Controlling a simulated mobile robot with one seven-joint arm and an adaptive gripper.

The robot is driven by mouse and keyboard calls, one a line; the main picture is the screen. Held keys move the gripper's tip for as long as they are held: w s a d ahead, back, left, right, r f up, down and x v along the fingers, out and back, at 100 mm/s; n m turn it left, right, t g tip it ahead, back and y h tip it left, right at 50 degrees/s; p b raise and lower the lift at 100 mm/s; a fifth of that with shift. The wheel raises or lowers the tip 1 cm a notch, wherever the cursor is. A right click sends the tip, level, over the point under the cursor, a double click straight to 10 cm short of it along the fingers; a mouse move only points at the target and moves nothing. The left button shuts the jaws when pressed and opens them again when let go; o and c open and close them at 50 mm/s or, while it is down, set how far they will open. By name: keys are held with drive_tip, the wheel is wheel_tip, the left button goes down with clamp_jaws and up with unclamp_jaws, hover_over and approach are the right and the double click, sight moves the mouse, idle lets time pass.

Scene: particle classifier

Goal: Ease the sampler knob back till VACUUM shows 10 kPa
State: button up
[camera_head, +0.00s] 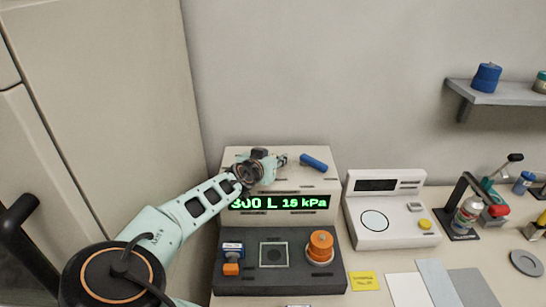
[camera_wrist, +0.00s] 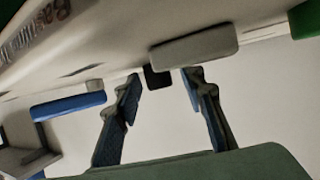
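My gripper (camera_head: 283,160) is at the classifier's top, left of a blue cylinder (camera_head: 314,162). In the wrist view my gripper (camera_wrist: 162,80) is open, with a small dark block (camera_wrist: 157,77) between or just beyond its fingertips; contact cannot be told. I cannot tell whether this block is the sampler knob. An orange round knob (camera_head: 321,242) stands on the dark lower deck (camera_head: 285,278).
The blue cylinder shows left of the fingers in the wrist view (camera_wrist: 68,105). A white balance-like device (camera_head: 392,235) stands to the right, and a tool stand (camera_head: 460,215) beyond it. A tall cabinet (camera_head: 110,90) is at the left. A yellow note (camera_head: 364,281) lies in front.

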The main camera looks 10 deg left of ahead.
drive_tip(key=shift+c, duration=0.4)
clamp_jaws()
drive_tip(key=shift+n+y+b, duration=0.4)
drive_tip(key=shift+y, duration=0.2)
drive_tip(key=shift+d+n+y+b, duration=0.1)
drive_tip(key=shift+n+y+b, duration=0.5)
drive_tip(key=shift+n+y, duration=0.15)
drive_tip(key=shift+w+d+r+n+g+y+b, duration=0.1)
drive_tip(key=shift+n+g+y+b, duration=0.5)
drive_tip(key=shift+n+y+b, duration=1.2)
drive_tip(key=shift+r+n+g+y+p, duration=0.1)
drive_tip(key=shift+n+g+y+p, duration=0.9)
drive_tip(key=shift+n+y, duration=0.6)
drive_tip(key=shift+y+p, duration=0.3)
drive_tip(key=shift+y, duration=0.05)
drive_tip(key=shift+a+f+n+g+y+p, duration=0.2)
drive_tip(key=shift+n+g+y+p, duration=0.3)
drive_tip(key=shift+n+g+p, duration=0.15)
